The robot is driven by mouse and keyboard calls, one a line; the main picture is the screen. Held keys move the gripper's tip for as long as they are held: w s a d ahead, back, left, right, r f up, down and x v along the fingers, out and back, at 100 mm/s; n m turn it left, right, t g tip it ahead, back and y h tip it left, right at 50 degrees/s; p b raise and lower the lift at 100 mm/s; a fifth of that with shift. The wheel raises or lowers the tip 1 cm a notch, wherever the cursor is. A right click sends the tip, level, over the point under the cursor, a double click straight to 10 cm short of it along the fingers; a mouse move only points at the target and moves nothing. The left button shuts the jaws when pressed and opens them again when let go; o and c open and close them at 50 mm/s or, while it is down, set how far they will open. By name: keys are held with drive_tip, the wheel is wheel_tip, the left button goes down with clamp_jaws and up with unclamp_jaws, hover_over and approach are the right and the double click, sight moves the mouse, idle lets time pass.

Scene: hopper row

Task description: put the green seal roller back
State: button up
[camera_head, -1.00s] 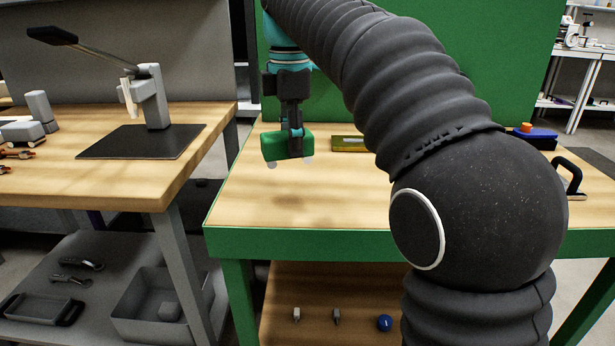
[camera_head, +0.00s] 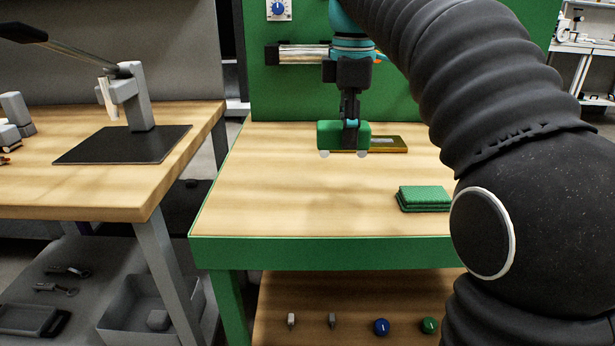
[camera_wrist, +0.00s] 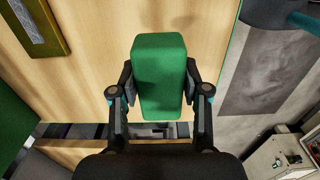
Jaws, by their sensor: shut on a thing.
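The green seal roller (camera_head: 331,136) is a green block with two pale round rollers under it. In the head view it hangs level above the green-edged wooden bench, with air beneath it. My gripper (camera_head: 350,124) points down and is shut on the block from above. In the wrist view the block (camera_wrist: 160,70) lies lengthwise between the two fingers of my gripper (camera_wrist: 160,97), with a finger against each side. Its rollers are hidden there.
A yellow-framed level or plate (camera_head: 392,144) lies behind the roller on the bench (camera_head: 270,190). A folded green cloth (camera_head: 424,198) lies to the right. A metal bar holder (camera_head: 303,54) is on the green back panel. A lever press (camera_head: 137,100) stands on the left bench. The bench's front left is clear.

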drive_tip(key=a+f, duration=0.1)
drive_tip(key=a, duration=0.1)
drive_tip(key=a+f, duration=0.1)
drive_tip(key=a, duration=0.1)
drive_tip(key=a+f, duration=0.1)
drive_tip(key=a, duration=0.1)
drive_tip(key=shift+s+a+f+b, duration=0.25)
drive_tip(key=shift+a+f+b, duration=0.05)
drive_tip(key=shift+f, duration=0.1)
drive_tip(key=shift+a+f, duration=0.1)
drive_tip(key=shift+f, duration=0.1)
drive_tip(key=shift+f+b, duration=0.45)
drive_tip(key=shift+f, duration=1.4)
drive_tip(key=shift+f, duration=0.1)
drive_tip(key=o, duration=1.3)
drive_tip(key=shift+f, duration=0.1)
wheel_tip(320, 180, up, 12)
drive_tip(key=p, duration=0.2)
drive_tip(key=shift+r, duration=0.2)
